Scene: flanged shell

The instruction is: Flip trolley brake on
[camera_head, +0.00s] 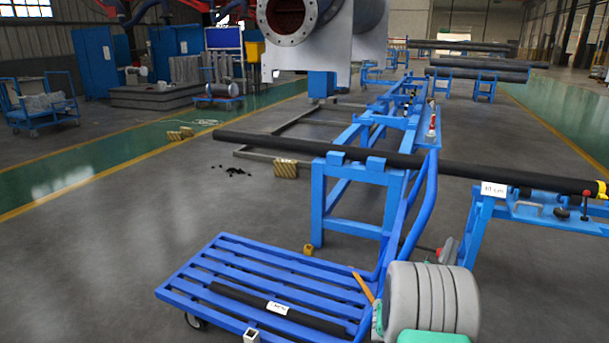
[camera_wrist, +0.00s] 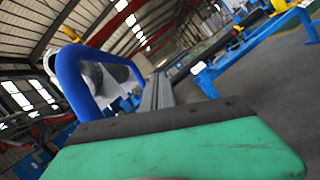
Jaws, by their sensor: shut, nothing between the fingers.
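The blue slatted trolley (camera_head: 222,262) stands low in front of me in the head view, with a dark wheel (camera_head: 195,321) under its near left corner. Its tall blue handle rises at the right, and a blue loop (camera_wrist: 66,78) like it shows in the wrist view. An orange strip (camera_head: 363,287) stands by the trolley's right side; I cannot tell whether it is the brake. No brake is clear to see. My gripper (camera_wrist: 157,90) is shut and empty beyond the green block in the wrist view; my arm hides the trolley's near right corner and the gripper in the head view.
A black pipe (camera_head: 262,307) with a white label lies on the trolley. Blue stands (camera_head: 345,171) carry a long black pipe (camera_head: 290,146) behind it. A blue bench (camera_head: 540,212) stands at the right. A small yellow block (camera_head: 308,250) lies behind the trolley. Floor is clear at left.

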